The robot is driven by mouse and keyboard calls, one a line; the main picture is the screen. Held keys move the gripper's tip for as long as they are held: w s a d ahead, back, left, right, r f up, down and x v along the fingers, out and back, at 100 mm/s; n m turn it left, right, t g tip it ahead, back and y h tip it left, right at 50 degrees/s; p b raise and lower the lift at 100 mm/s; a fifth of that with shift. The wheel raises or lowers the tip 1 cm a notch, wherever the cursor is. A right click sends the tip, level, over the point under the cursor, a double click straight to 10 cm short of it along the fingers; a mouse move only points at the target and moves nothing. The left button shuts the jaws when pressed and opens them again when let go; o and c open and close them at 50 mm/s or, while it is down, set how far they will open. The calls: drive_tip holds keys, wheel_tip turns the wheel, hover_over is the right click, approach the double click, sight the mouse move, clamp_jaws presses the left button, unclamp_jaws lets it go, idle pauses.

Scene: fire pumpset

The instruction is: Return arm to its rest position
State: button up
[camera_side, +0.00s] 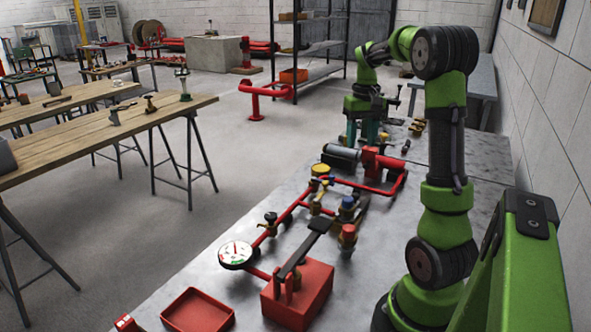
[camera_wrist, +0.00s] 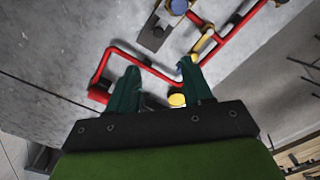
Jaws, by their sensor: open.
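My arm is green and black and rises from the right side of the metal bench (camera_side: 225,265). Its upper part bends over the bench's far half. My gripper (camera_side: 368,132) points down near the far end of the pumpset, in the side view. In the wrist view its two dark green fingers (camera_wrist: 160,88) are spread apart with nothing held between them. The pumpset's red pipework (camera_side: 290,212) runs along the bench, with a red pump and grey motor (camera_side: 372,163) behind it. The pipes also show beyond the fingers in the wrist view (camera_wrist: 128,54).
A red box with a black lever (camera_side: 300,295), a round white gauge (camera_side: 237,253) and a red tray (camera_side: 197,310) occupy the near bench. Small parts (camera_side: 416,128) lie on the far bench. A block wall (camera_side: 548,120) stands right. Wooden tables (camera_side: 75,130) stand left across open floor.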

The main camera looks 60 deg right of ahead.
drive_tip(key=shift+d+r, duration=0.1)
idle(0.3)
drive_tip(key=w+a+t, duration=0.2)
drive_tip(key=a, duration=0.8)
drive_tip(key=w+a+t, duration=0.2)
drive_tip(key=a, duration=0.7)
drive_tip(key=s+a+r+n+t+y, duration=0.1)
drive_tip(key=s+a+n, duration=0.1)
drive_tip(key=a, duration=0.5)
drive_tip(key=s+a+n+t+y, duration=0.1)
drive_tip(key=s+a+n+t, duration=0.1)
drive_tip(key=a, duration=0.6)
drive_tip(key=shift+s+a+r+n, duration=0.35)
drive_tip(key=shift+s+n, duration=0.15)
drive_tip(key=shift+s, duration=0.25)
drive_tip(key=shift+d, duration=0.1)
drive_tip(key=shift+c, duration=0.2)
